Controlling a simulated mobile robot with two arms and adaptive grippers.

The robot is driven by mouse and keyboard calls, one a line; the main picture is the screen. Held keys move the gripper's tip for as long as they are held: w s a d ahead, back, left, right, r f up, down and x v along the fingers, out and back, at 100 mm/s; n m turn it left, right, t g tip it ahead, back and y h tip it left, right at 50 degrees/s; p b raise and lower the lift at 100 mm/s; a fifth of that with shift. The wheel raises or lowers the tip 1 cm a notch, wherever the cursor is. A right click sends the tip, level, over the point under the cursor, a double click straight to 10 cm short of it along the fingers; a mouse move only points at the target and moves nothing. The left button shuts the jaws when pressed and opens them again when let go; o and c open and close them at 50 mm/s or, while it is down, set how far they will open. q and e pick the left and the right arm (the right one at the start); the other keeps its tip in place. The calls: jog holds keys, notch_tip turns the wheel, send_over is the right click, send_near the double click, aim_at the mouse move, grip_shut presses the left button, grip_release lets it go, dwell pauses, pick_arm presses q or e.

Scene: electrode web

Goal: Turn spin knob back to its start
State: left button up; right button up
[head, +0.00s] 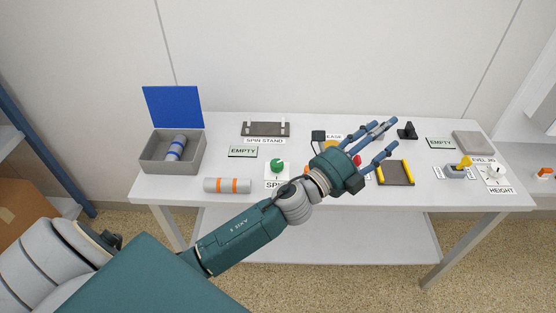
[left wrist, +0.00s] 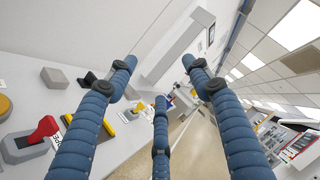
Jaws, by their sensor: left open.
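The spin knob (head: 277,166) is a round green knob on a white base with a white label reading SPIN, partly hidden by my arm. It is near the front of the table, left of middle. My left gripper (head: 388,134) is open and empty, its blue fingers spread above the right half of the table, well to the right of the knob. The left wrist view shows the open fingers of the left gripper (left wrist: 165,85) with nothing between them. The knob cannot be made out in that view. My right gripper is not in view.
A grey box (head: 160,165) with a blue lid holds a banded cylinder. An orange-banded roll (head: 227,185) lies left of the knob. A yellow-edged tray (head: 396,173) sits below my fingers. A red lever (left wrist: 43,128) shows at left in the wrist view. The height dial (head: 497,170) stands far right.

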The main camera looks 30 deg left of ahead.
pick_arm(q)
jog(key=d+r+m+g+h, duration=0.25)
jog(key=d+m+h, duration=0.3)
jog(key=m, duration=0.35)
jog(key=m+g+y, duration=1.3)
jog(key=m+g, duration=0.4)
jog(key=m, duration=0.4)
send_over(278, 163)
notch_tip(278, 163, down, 12)
notch_tip(278, 163, down, 11)
jog(key=shift+r+p, duration=0.2)
jog(key=shift+p, duration=0.95)
jog(key=c, duration=1.1)
